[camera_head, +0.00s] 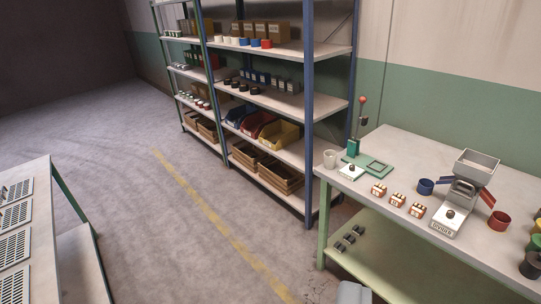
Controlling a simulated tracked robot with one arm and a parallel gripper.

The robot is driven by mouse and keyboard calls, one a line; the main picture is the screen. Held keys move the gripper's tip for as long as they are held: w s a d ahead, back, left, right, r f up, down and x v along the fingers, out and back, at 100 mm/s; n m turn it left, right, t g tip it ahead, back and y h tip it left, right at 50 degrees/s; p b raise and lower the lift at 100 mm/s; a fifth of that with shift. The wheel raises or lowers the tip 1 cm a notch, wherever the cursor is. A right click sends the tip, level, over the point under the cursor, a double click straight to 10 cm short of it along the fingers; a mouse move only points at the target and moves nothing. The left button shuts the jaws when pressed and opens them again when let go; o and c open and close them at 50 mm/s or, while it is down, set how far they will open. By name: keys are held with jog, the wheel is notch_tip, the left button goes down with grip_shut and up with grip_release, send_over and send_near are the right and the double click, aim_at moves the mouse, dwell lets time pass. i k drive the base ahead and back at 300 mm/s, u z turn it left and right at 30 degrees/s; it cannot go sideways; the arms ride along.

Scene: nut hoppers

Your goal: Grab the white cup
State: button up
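My gripper's fingers do not show in this view.
A blue-framed shelf (283,99) stands behind. A table with slotted panels (14,249) is at left. Open floor (150,210) lies between.

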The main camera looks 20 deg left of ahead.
aim_at(329, 161)
jog(key=u, duration=0.5)
jog(key=i, duration=1.25)
jog(key=z, duration=0.4)
jog(key=i, duration=1.15)
jog(key=z, duration=0.85)
jog(key=k, duration=0.5)
jog(key=z, duration=0.25)
jog(key=i, duration=0.55)
jog(key=u, duration=0.1)
